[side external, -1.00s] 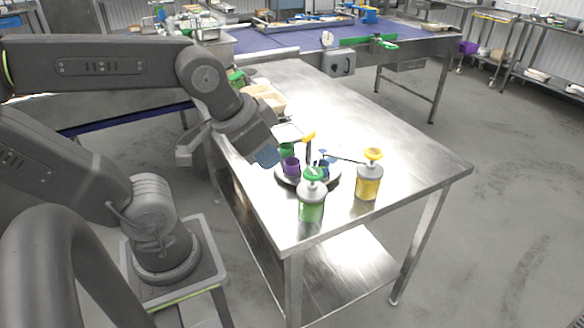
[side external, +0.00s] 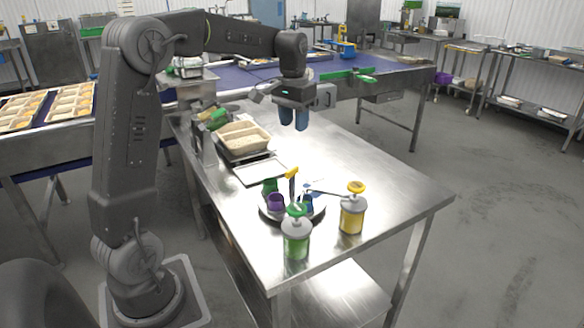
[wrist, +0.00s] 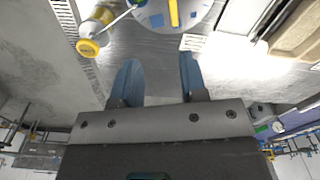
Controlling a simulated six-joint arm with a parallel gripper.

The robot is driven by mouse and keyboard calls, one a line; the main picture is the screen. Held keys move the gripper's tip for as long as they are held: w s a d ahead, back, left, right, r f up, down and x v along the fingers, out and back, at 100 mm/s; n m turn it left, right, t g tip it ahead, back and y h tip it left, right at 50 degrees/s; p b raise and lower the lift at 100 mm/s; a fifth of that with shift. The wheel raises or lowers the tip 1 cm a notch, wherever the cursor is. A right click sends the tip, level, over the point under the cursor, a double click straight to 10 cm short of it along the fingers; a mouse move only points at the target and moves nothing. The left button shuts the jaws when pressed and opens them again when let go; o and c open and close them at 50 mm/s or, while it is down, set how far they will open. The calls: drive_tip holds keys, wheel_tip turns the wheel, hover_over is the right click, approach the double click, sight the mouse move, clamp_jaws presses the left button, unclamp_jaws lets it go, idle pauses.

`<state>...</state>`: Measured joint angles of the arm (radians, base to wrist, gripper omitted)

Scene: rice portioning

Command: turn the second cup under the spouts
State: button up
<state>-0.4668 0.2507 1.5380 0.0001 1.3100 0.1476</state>
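A round turntable (side external: 262,213) stands near the front of the steel table, with a yellow handle (side external: 291,173) upright at its middle. A purple cup (side external: 275,201), a green cup (side external: 269,185) and a blue cup (side external: 307,201) stand on it. A green pump bottle (side external: 296,240) and a yellow pump bottle (side external: 352,217) with spouts stand beside it; the green one partly hides the turntable. My gripper (side external: 294,126) hangs above the table behind the turntable, its blue fingers apart and empty. The wrist view shows the open gripper (wrist: 159,78), turntable part (wrist: 200,12) and yellow pump (wrist: 88,47).
A grey box-like device (side external: 325,96) is at the back edge. The table's right side (side external: 390,185) is clear.

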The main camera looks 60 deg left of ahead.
sight(292, 169)
drive_tip(key=a+f, duration=0.1)
drive_tip(key=f, duration=0.4)
drive_tip(key=a+f, duration=0.1)
drive_tip(key=f, duration=0.4)
drive_tip(key=w+a+f, duration=0.1)
drive_tip(key=f, duration=0.4)
drive_tip(key=shift+w, duration=0.1)
clamp_jaws()
